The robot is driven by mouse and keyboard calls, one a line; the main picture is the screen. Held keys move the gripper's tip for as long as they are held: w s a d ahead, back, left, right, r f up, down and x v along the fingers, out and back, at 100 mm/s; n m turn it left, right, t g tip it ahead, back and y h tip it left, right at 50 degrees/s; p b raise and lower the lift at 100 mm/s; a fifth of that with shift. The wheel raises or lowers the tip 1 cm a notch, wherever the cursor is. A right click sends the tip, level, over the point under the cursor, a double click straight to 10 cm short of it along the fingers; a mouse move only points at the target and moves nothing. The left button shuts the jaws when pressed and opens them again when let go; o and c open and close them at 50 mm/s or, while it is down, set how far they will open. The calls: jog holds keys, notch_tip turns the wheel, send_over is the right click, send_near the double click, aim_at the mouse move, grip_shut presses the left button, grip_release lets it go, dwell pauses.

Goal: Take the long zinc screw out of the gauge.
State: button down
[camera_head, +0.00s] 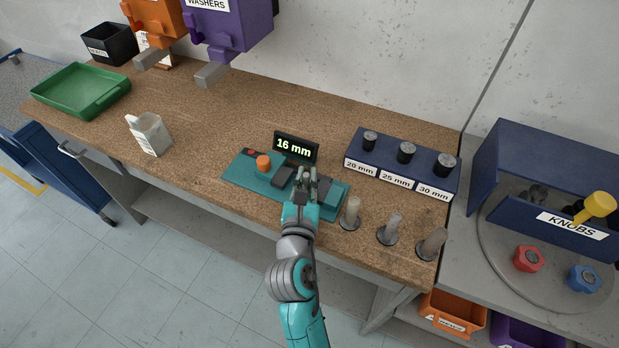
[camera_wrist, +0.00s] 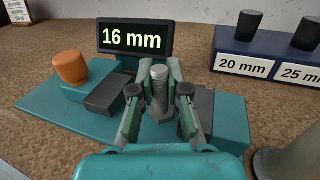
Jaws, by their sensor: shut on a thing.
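The teal gauge (camera_head: 240,171) lies on the cork-coloured bench, with its display (camera_wrist: 135,37) reading 16 mm. The gauge has an orange knob (camera_wrist: 71,67) at the left and grey jaw blocks (camera_wrist: 110,95). My gripper (camera_head: 308,176) is over the gauge, right of its middle. In the wrist view my gripper (camera_wrist: 160,88) is shut on a silvery threaded screw (camera_wrist: 159,73), which stands upright between the fingers.
A dark blue block (camera_head: 400,162) labelled 20, 25 and 30 mm stands behind right. Several upright posts with grey bases (camera_head: 388,232) stand along the front right. A white container (camera_head: 150,134) and green tray (camera_head: 82,91) are left. Orange (camera_head: 157,17) and purple (camera_head: 229,25) dispensers hang above.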

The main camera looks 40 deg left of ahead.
jog(key=shift+s+a, duration=0.1)
jog(key=shift+a, duration=0.2)
jog(key=c, duration=1.1)
grip_release()
jog(key=v, duration=1.2)
jog(key=shift+s, duration=0.1)
